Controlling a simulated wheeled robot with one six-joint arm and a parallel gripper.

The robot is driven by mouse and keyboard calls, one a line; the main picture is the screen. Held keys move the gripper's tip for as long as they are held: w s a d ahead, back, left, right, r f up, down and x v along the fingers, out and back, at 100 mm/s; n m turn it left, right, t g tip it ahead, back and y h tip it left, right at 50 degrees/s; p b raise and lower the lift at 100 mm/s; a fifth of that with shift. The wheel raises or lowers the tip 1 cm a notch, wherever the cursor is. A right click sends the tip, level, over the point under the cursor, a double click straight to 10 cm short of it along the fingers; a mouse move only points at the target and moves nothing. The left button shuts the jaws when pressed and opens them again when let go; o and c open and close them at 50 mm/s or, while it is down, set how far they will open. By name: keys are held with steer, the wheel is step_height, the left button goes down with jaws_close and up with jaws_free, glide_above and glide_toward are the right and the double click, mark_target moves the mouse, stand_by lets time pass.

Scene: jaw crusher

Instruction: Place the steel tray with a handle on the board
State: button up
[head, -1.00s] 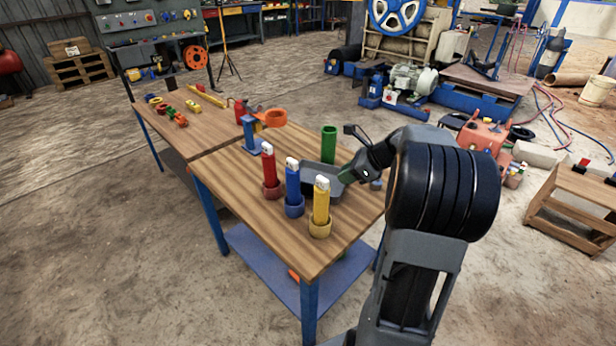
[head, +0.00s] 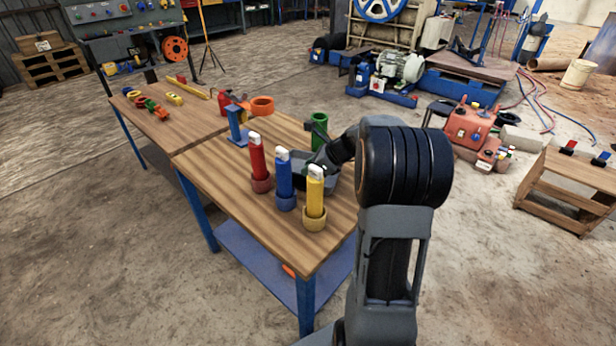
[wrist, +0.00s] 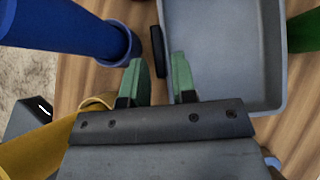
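The grey steel tray (wrist: 215,50) lies on the wooden tabletop, at the upper right of the wrist view. Its dark handle (wrist: 158,48) stands out from its left side. In the head view the tray (head: 299,181) is partly hidden behind the blue and yellow cylinders. My gripper (wrist: 160,72) is open, its green fingers either side of the handle's near end in the picture. I cannot tell whether they touch it. In the head view my arm reaches over the tray and the fingertips are hidden. I cannot pick out a separate board with certainty.
Red (head: 257,158), blue (head: 284,175) and yellow (head: 315,192) cylinders stand in ring holders in front of the tray. A green cylinder (head: 319,125) stands behind it. A blue stand (head: 237,125) and orange ring (head: 262,105) are at the back. The tabletop's front left is clear.

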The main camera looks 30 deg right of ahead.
mark_target(301, 175)
steer(key=b+x, duration=0.1)
steer(key=x, duration=0.2)
steer(key=shift+a+f+b, duration=0.15)
steer(key=shift+f+b, duration=0.25)
steer(key=shift+f, duration=0.05)
steer(key=shift+w+a+f, duration=0.25)
jaws_close()
steer(key=shift+r, duration=0.1)
